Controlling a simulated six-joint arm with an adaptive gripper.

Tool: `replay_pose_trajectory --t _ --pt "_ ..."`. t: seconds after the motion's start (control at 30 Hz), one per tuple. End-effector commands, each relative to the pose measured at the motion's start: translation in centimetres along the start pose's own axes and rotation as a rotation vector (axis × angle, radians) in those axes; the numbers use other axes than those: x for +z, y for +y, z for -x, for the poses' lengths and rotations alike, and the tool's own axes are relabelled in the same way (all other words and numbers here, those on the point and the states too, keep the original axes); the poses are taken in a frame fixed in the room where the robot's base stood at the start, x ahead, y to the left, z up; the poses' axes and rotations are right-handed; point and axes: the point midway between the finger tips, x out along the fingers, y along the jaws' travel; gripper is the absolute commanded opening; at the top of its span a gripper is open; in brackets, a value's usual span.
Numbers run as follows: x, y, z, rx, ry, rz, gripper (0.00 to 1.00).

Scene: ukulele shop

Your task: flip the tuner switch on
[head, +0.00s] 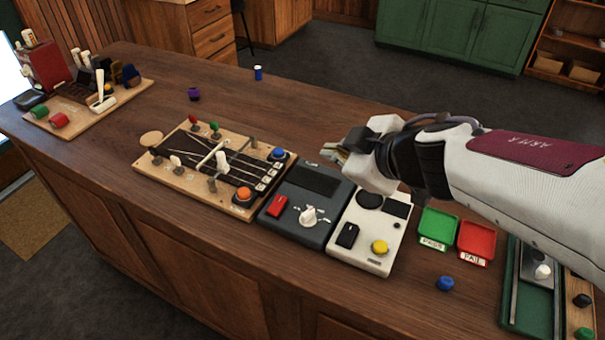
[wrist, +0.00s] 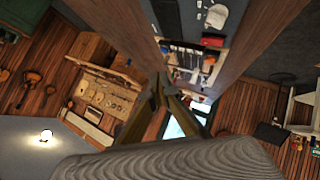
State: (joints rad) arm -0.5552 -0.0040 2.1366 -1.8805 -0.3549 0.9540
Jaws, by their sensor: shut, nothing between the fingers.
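Two boxes with rocker switches stand side by side on the counter in the head view; I cannot tell by label which is the tuner. The dark grey box (head: 283,222) has a red rocker switch (head: 277,206), a white knob (head: 308,216) and a dark screen. The white box (head: 375,265) has a black rocker switch (head: 347,236), a yellow button (head: 380,247), a dark disc and a small screen. I cannot tell either switch's position. My gripper (head: 337,152) is shut and empty, above the boxes' far end. Its fingertips meet in the wrist view (wrist: 160,88).
A wooden board (head: 172,178) with strings, buttons and small levers lies left of the boxes. A green tray (head: 437,229) and a red tray (head: 477,243) sit to the right, with a blue knob (head: 445,284) in front. The counter's left middle is mostly clear.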

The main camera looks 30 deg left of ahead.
Motion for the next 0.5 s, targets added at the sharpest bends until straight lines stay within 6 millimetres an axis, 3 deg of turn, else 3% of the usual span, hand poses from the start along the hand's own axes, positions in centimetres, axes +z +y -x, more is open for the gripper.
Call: replay_pose_trajectory --t 0.3,0.5 --pt "-1.3 -5.8 0.9 -0.246 0.027 -0.023 0.0" --pt "-1.5 -6.6 1.1 -0.278 0.029 -0.09 0.0"
